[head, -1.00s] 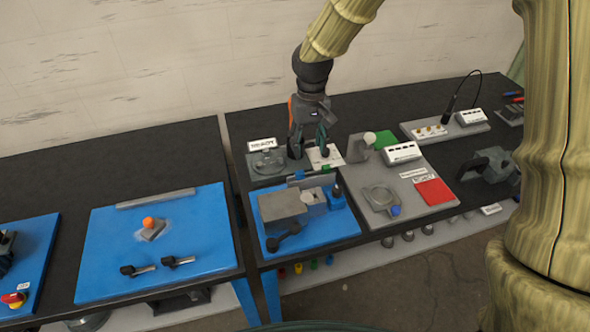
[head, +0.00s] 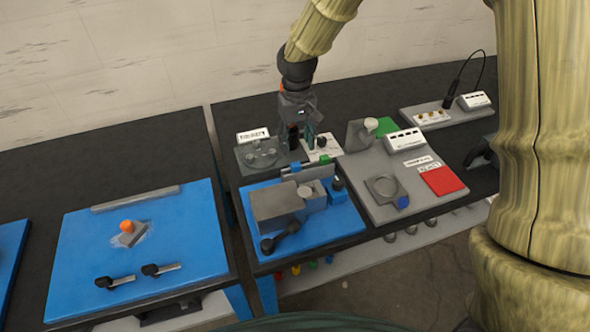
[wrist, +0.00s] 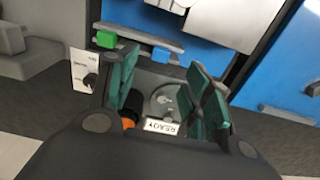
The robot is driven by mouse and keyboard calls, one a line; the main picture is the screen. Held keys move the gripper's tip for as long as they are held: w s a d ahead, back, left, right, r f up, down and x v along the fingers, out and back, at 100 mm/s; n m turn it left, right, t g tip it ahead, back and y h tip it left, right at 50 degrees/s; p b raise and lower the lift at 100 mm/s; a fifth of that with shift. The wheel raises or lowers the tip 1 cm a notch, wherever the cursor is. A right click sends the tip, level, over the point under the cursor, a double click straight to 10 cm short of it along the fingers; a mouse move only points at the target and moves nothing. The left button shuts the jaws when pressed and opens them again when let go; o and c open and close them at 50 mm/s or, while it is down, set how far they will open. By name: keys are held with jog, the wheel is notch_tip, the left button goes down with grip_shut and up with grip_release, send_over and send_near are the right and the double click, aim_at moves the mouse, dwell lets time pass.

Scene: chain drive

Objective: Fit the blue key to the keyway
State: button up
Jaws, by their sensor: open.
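A small blue block (wrist: 162,54), which looks like the blue key, sits on a grey rail beside a green block (wrist: 106,39) in the wrist view. The blue block also shows in the head view (head: 296,168). My gripper (head: 302,143) is above the back of the bench, behind the rail. In the wrist view its teal fingers (wrist: 167,92) are apart with nothing held between them. Beyond them lies a grey fixture (wrist: 160,100) with a round part and a READY label; it shows left of my gripper in the head view (head: 248,160). I cannot make out the keyway.
A blue board (head: 345,217) with a grey block and a black handle stands in front of the rail. A grey plate (head: 375,215) with a ring and a red pad (head: 443,180) lies to the right. Another blue board (head: 190,235) is at left.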

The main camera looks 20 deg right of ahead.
aim_at(296, 164)
jog(key=shift+w+a+f+p, duration=0.1)
jog(key=shift+f+p, duration=0.75)
jog(key=shift+f, duration=1.4)
jog(key=shift+w+f+p, duration=0.1)
jog(key=shift+f+p, duration=0.7)
jog(key=shift+f, duration=1.45)
jog(key=shift+c, duration=0.2)
grip_shut()
jog(key=shift+r, duration=0.1)
